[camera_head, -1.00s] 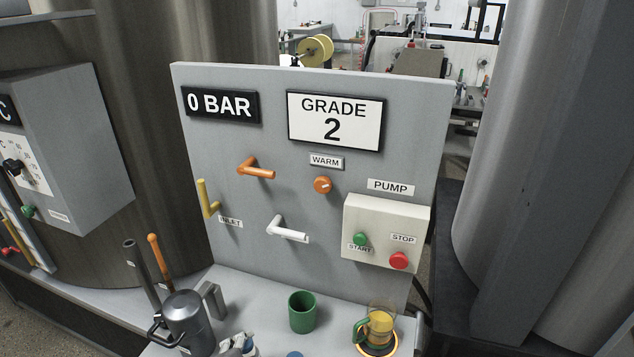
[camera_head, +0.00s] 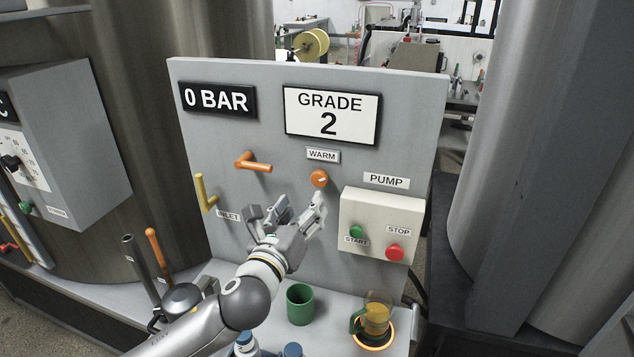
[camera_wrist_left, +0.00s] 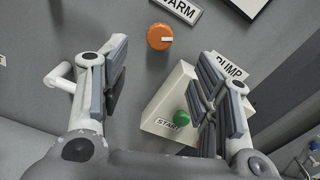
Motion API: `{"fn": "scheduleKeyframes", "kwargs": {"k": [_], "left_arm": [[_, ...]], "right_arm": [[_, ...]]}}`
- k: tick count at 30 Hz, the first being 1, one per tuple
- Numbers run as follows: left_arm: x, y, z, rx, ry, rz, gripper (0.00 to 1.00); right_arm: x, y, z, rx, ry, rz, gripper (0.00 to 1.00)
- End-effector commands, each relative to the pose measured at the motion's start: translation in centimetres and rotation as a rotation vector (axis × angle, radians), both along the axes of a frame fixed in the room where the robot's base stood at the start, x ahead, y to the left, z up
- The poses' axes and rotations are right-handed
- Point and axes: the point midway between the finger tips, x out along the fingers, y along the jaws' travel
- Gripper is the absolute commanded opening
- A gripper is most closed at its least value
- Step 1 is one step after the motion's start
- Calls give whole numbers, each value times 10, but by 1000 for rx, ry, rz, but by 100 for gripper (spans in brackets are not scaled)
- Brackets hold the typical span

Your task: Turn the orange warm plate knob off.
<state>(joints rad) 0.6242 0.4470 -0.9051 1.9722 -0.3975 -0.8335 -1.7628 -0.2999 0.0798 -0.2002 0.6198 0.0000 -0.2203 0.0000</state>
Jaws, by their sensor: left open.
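The orange warm plate knob (camera_head: 319,178) sits on the grey panel under the WARM label (camera_head: 322,155), with a pale mark on its face. In the left wrist view the knob (camera_wrist_left: 160,37) is at the top, ahead of and between the spread fingers, with the pale mark pointing right. My left gripper (camera_head: 290,207) is open and empty, below and left of the knob in the head view and not touching it. Its fingers also show in the left wrist view (camera_wrist_left: 162,85). The warm plate (camera_head: 374,341) has a glowing orange ring under a glass of amber liquid with a green handle (camera_head: 376,318).
The pump box (camera_head: 380,215) with green START and red STOP buttons juts out right of the gripper. An orange lever (camera_head: 254,162) and yellow lever (camera_head: 204,193) are to the left. A white handle (camera_wrist_left: 60,77) is beside the left finger. A green cup (camera_head: 300,304) stands below.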

Motion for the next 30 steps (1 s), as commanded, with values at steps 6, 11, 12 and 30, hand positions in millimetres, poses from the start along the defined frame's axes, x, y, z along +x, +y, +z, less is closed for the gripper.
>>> {"fn": "scheduleKeyframes", "kwargs": {"k": [6, 11, 12, 30], "left_arm": [[23, -7, 2, -3, 2, 3, 56], [45, -15, 2, -6, 2, 2, 56], [51, -16, 2, -5, 4, 3, 56], [99, -32, 0, -6, 4, 2, 56]], "right_arm": [[0, 0, 7, 0, -1, 0, 56], [0, 0, 12, 0, -1, 0, 56], [0, 0, 13, 0, -1, 0, 56], [1, 0, 22, 0, -1, 0, 56]]}}
